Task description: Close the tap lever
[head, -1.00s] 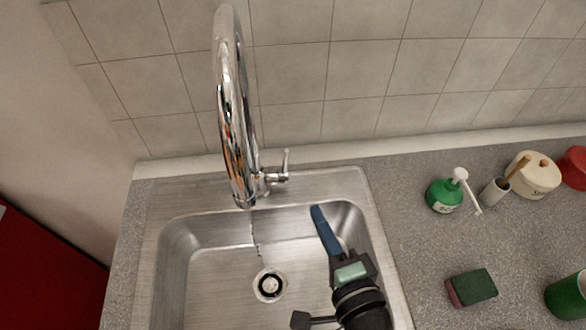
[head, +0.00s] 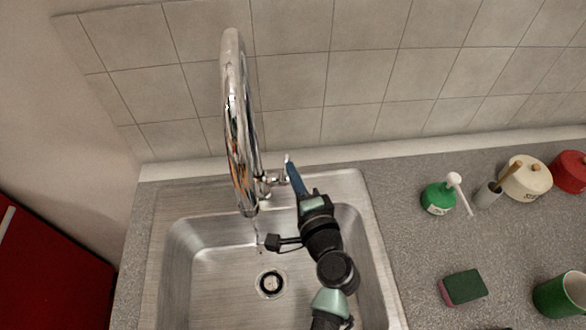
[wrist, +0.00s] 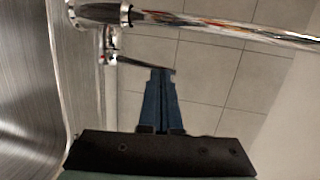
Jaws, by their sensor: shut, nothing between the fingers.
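The chrome tap (head: 238,125) rises in a tall arc at the sink's back edge, and a thin stream of water (head: 256,236) falls from it. Its lever (head: 286,158) stands up on the right side of the tap base. In the wrist view the dark, thin lever (wrist: 143,66) reaches across to my fingertips. My gripper (head: 290,165) has blue fingers, shut and empty, with tips right at the lever. They also show in the wrist view (wrist: 162,72). They look to be touching or nearly touching the lever; I cannot tell which.
The steel sink (head: 205,270) lies below my arm. The tiled wall (head: 365,80) is close behind.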

